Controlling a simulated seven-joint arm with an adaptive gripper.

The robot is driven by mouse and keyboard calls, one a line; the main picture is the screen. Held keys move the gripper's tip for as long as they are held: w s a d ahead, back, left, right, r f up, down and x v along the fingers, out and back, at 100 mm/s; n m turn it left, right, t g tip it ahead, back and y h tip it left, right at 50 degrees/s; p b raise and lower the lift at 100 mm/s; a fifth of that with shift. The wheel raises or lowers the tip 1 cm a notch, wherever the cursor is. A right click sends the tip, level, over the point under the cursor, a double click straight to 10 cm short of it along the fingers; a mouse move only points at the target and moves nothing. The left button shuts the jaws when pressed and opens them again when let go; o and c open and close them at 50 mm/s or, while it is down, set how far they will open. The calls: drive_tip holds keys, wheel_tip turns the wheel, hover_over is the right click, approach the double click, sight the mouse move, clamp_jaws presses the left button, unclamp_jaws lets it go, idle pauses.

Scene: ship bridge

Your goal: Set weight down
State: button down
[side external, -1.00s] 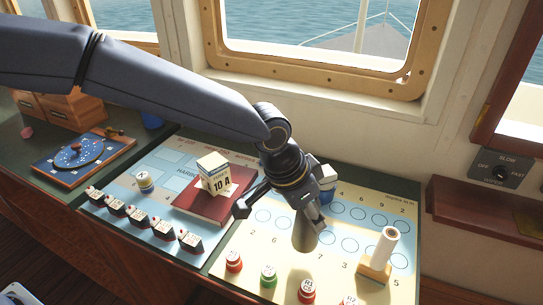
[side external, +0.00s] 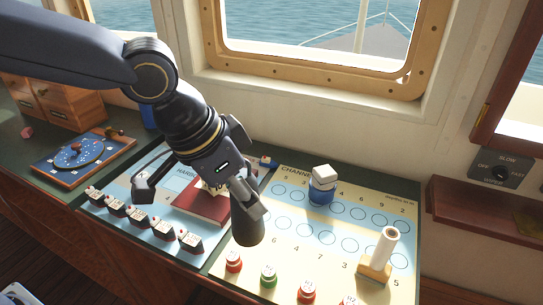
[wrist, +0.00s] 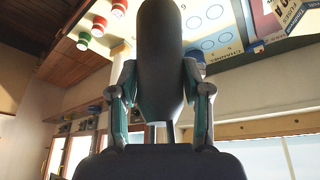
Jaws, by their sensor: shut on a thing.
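The weight is a dark, smooth, elongated piece with a rounded end (side external: 248,228). It hangs in the air, its rounded end over the left part of the cream channel sheet (side external: 290,232). In the wrist view the weight (wrist: 160,45) fills the middle between the two fingers. My gripper (wrist: 160,98) is shut on it, one finger on each side. In the side view my gripper is over the dark red book (side external: 192,205). It hides most of the fuse box (side external: 214,189) on the book. The fuse box also shows in the wrist view (wrist: 290,14).
A blue pot with a white lid (side external: 322,190) stands on the channel sheet. A white cylinder on a wooden base (side external: 380,256) stands at its right. Red and green pieces (side external: 268,276) line the front edge. Several dark labelled blocks (side external: 138,217) stand front left. The sheet's middle is clear.

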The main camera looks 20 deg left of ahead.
drive_tip(key=w+a+n+t+y, duration=0.15)
drive_tip(key=w+a+n, duration=0.45)
drive_tip(key=w+a, duration=0.8)
drive_tip(key=w+a+n+y, duration=0.25)
drive_tip(key=a+n, duration=0.25)
drive_tip(key=a, duration=1.8)
drive_tip(key=w+a+f, duration=0.2)
drive_tip(key=w+f, duration=1.1)
drive_tip(key=shift+w+a+f+g+y, duration=0.15)
drive_tip(key=shift+w+a+g+y, duration=0.15)
drive_tip(key=shift+g, duration=0.15)
drive_tip(key=shift+f, duration=0.15)
